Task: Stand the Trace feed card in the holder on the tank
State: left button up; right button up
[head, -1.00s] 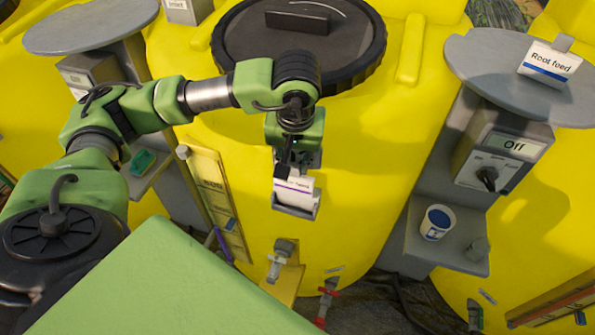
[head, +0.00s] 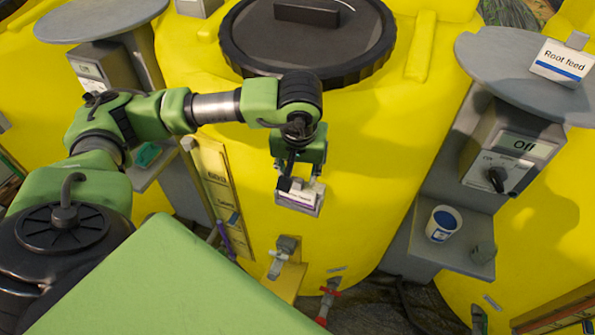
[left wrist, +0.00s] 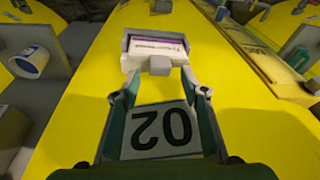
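The Trace feed card (head: 297,195), white with a purple stripe, stands in the small grey holder (head: 300,208) on the front of the middle yellow tank (head: 350,150). Its lettering is too small to read. In the left wrist view the card (left wrist: 157,49) sits between the holder's side walls, with its grey tab (left wrist: 160,65) toward me. My left gripper (head: 300,184) is just above the card. Its fingers are apart, one on each side of the tab, with gaps showing in the wrist view (left wrist: 160,74). My right gripper is not in view.
A Root feed card (head: 562,62) stands on the grey round shelf (head: 490,62) at right. Below are a control box reading Off (head: 510,150) and a white-blue cup (head: 443,223) on a ledge. A tap (head: 283,255) sticks out below the holder. A black lid (head: 307,45) tops the tank.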

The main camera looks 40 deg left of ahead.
pick_arm(q)
jog(key=shift+d+r, duration=0.15)
jog(key=shift+r, duration=0.3)
jog(key=b+v, duration=0.2)
jog(key=v, duration=0.9)
jog(key=shift+s+f, duration=0.1)
jog(key=shift+s, duration=0.1)
